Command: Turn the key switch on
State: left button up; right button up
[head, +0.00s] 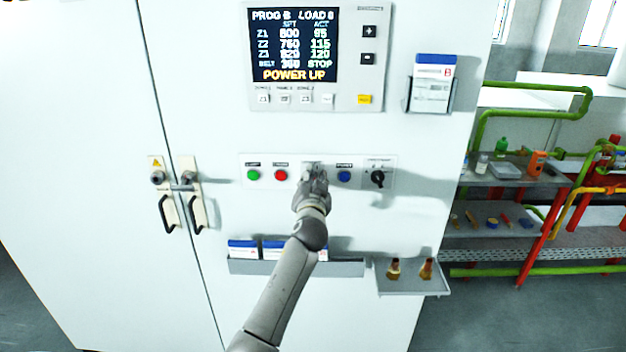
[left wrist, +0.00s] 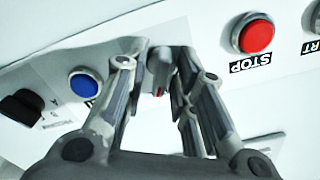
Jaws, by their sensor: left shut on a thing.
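The key switch (left wrist: 159,68) is a grey knob with a small red mark, on the white control panel between the red stop button and the blue button. My left gripper (head: 314,173) reaches up to this spot from below and covers most of the switch in the head view. In the left wrist view its fingers (left wrist: 160,75) stand on both sides of the grey knob and are shut on it. How far the switch is turned is hard to tell. My right gripper is in neither view.
Close by on the panel are a green button (head: 253,175), a red stop button (head: 281,175), a blue button (head: 344,176) and a black rotary knob (head: 378,178). The display (head: 293,46) above reads POWER UP. A document tray (head: 345,268) and small shelf (head: 412,287) jut out below.

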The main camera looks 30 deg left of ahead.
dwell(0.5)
pick_arm(q)
jog(key=o, duration=0.7)
jog(key=shift+c, duration=0.2)
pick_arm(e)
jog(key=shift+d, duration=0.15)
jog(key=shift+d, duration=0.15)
pick_arm(q)
jog(key=v, duration=1.2)
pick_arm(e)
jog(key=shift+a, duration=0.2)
pick_arm(q)
jog(key=shift+f, duration=0.1)
